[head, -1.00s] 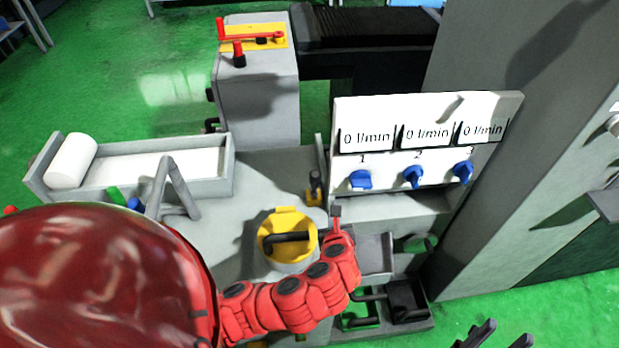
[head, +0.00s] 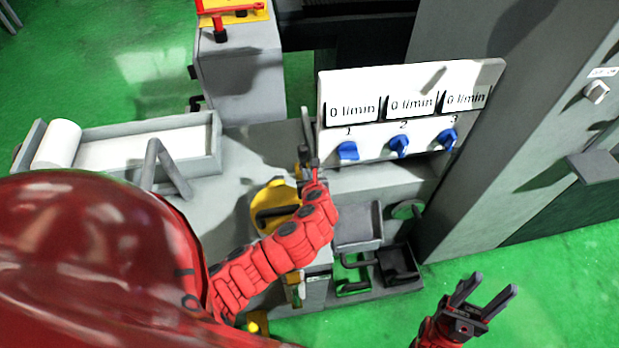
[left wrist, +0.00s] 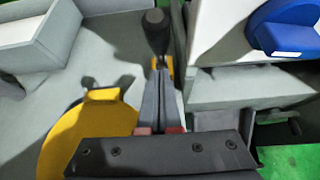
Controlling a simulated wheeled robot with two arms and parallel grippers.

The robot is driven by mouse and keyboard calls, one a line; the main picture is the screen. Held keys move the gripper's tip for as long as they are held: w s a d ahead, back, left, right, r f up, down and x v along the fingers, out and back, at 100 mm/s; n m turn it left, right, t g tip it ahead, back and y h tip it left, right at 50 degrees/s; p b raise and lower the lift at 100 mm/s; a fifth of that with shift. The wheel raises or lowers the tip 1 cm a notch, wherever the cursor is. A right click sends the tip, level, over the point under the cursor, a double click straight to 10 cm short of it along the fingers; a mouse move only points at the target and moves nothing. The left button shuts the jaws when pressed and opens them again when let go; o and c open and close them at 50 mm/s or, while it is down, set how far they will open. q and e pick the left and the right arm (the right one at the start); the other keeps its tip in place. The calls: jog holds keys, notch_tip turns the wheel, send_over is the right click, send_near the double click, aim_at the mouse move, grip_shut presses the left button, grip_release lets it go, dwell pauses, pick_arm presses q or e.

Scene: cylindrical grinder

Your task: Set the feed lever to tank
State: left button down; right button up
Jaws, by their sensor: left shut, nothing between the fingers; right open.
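A small lever with a black knob (left wrist: 156,28) and a yellow base stands just beyond my left fingertips in the left wrist view. In the head view the lever (head: 303,154) stands between the yellow round part and the dial panel. No tank marking is readable, so I cannot tell its setting. My left gripper (head: 313,172) is shut and empty, close to the lever; its closed fingers (left wrist: 166,78) point at the knob and partly hide the base. I cannot tell whether they touch. My right gripper (head: 491,286) is open and empty at the lower right, over the green floor.
A white panel (head: 350,90) with three blue knobs and displays reading 0 l/min stands right of the lever. A yellow round part (head: 268,192) with a black handle is beside my left arm. A grey tray (head: 205,150) with a white roll lies left.

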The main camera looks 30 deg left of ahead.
aim_at(304, 153)
pick_arm(q)
jog(key=shift+w+a+r+p, duration=0.25)
jog(key=shift+w+a, duration=0.2)
jog(key=shift+w, duration=0.2)
jog(key=shift+w+a+r+p, duration=0.15)
jog(key=shift+w+a+r, duration=0.1)
jog(key=shift+w+a, duration=0.3)
jog(key=shift+d, duration=0.1)
jog(key=r+p, duration=0.1)
jog(key=p, duration=0.2)
jog(key=w+a+r+g+p, duration=0.1)
jog(key=p, duration=0.2)
jog(key=shift+w+h, duration=0.25)
jog(key=shift+h, duration=0.15)
jog(key=shift+w+a+f, duration=0.2)
jog(key=shift+f, duration=0.05)
jog(key=shift+w+a, duration=0.15)
jog(key=shift+r, duration=0.1)
